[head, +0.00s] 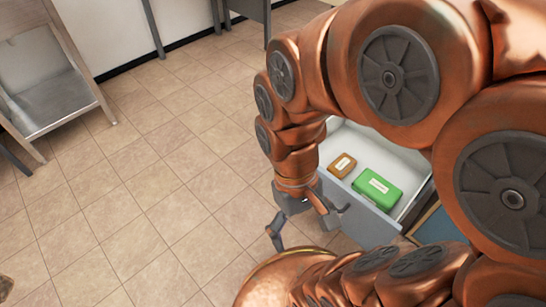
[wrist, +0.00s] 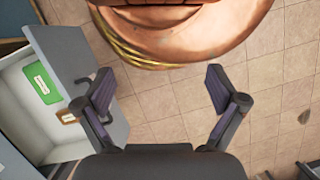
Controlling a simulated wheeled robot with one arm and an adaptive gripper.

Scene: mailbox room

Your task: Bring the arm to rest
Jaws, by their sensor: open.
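My copper-coloured arm curves across the right of the head view. My gripper (head: 304,222) hangs beside the front of an open drawer, pointing down toward the floor. In the wrist view my gripper (wrist: 160,95) is open, with its two dark fingers wide apart and nothing between them. Beyond the fingers are floor tiles and a rounded copper part of my own body.
The pulled-out drawer (head: 362,212) holds a green box (head: 377,188) and a small brown box (head: 342,165). They also show in the wrist view. A metal shelf unit (head: 50,100) stands at the upper left. The tiled floor (head: 150,190) between is clear.

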